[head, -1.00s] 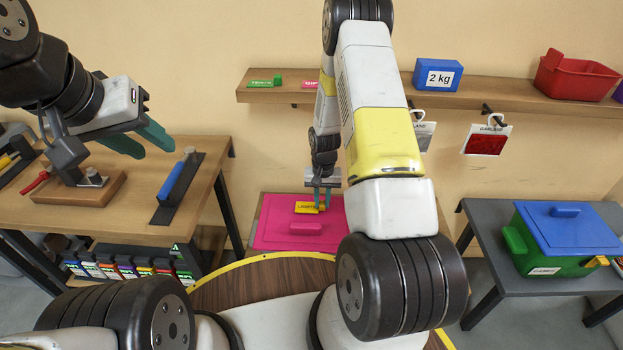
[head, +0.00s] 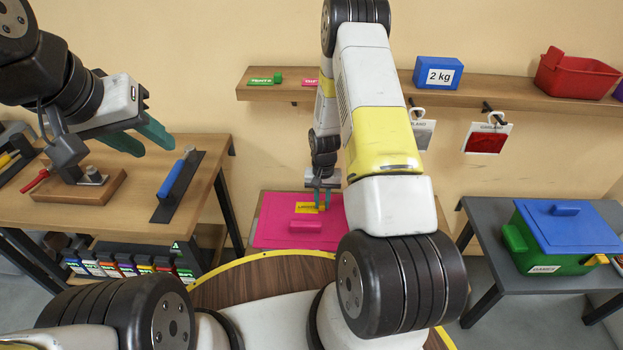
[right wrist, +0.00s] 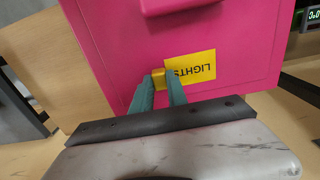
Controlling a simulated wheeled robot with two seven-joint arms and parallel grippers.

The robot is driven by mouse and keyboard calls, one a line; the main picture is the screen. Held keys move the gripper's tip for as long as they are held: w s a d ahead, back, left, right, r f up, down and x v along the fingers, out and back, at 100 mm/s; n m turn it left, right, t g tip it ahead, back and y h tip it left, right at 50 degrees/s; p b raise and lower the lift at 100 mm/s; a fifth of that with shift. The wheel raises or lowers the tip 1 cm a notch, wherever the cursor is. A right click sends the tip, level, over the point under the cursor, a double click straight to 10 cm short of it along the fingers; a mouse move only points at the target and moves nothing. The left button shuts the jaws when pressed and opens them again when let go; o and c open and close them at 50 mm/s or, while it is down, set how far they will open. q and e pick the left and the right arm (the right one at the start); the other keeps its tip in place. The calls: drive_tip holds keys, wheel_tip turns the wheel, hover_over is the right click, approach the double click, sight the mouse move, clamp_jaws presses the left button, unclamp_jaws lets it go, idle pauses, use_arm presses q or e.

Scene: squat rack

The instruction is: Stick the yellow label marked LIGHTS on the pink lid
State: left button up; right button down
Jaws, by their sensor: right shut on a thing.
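The yellow label marked LIGHTS (right wrist: 202,67) lies flat over the pink lid (right wrist: 120,45) in the right wrist view; I cannot tell whether it touches. In the head view the label (head: 305,209) is over the far part of the lid (head: 273,228), beyond the lid's handle (head: 306,226). My right gripper (head: 321,201) is shut on the label's small yellow tab, between its fingertips in the right wrist view (right wrist: 159,79). My left gripper (head: 150,140) is open and empty, above the left table and far from the lid.
A wooden wall shelf (head: 370,88) holds a green label (head: 266,79), a blue 2 kg box (head: 438,73) and a red bin (head: 572,75). A blue-lidded green box (head: 565,240) stands on the right table. A blue-handled tool (head: 177,183) lies on the left table (head: 130,155).

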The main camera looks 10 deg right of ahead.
drive_tip(key=c, duration=1.2)
unclamp_jaws()
drive_tip(key=shift+c, duration=0.2)
drive_tip(key=shift+r, duration=3.9)
